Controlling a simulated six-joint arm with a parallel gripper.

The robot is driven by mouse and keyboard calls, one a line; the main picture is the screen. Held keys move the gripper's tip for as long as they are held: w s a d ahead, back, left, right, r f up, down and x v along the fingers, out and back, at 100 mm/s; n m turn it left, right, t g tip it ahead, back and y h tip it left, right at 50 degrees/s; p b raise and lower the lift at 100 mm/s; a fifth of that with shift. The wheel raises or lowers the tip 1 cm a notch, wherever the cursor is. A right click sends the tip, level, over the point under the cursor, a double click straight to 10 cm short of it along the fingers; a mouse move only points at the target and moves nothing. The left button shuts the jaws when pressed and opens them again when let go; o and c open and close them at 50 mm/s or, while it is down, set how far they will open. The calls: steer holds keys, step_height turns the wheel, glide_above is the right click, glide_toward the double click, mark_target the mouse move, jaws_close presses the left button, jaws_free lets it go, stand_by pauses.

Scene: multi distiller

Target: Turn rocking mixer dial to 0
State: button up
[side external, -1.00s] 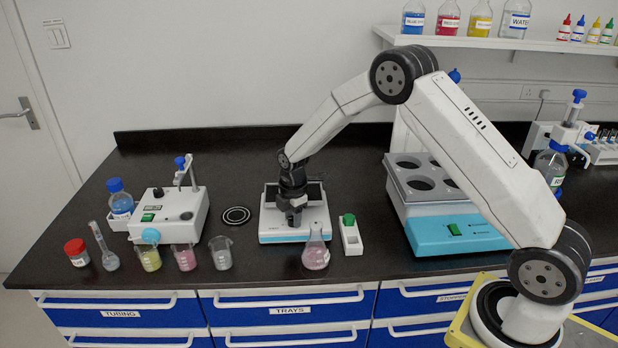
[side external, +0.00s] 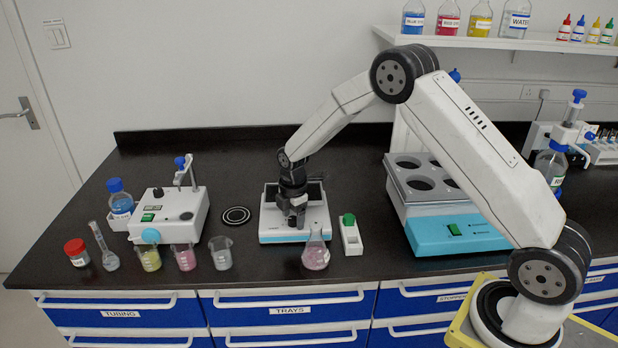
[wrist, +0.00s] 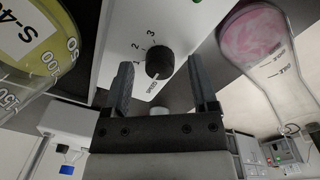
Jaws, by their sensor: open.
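The rocking mixer (side external: 284,239) is a low white box with a light blue front edge and a dark top, standing mid-bench. Its black round dial (wrist: 159,62) shows in the wrist view, on a white panel marked 1, 2, 3 and SPEED. I cannot tell which mark the dial points at. My gripper (wrist: 162,68) is open, with one finger on each side of the dial; I cannot tell if either touches it. In the side external view, my gripper (side external: 295,221) is low over the mixer, pointing down, and the dial is hidden there.
A flask with pink liquid (side external: 316,256) stands close in front of the mixer. A white device with a green knob (side external: 350,238) is just right of it. A beaker (side external: 221,257) and a round black pad (side external: 237,215) are to the left. A blue-fronted bath (side external: 455,236) stands further right.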

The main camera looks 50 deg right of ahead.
mark_target(294, 219)
steer(key=shift+s+r, duration=0.2)
steer(key=shift+r, duration=3.6)
steer(key=s+a+r+m+t, duration=0.1)
steer(key=s+a+m, duration=0.1)
steer(key=s+m, duration=0.6)
steer(key=s+a+r+m+t, duration=0.1)
steer(key=s+a+r+m, duration=0.1)
steer(key=s+m, duration=0.6)
steer(key=s, duration=0.7)
steer(key=shift+a, duration=0.4)
steer(key=shift+s, duration=0.1)
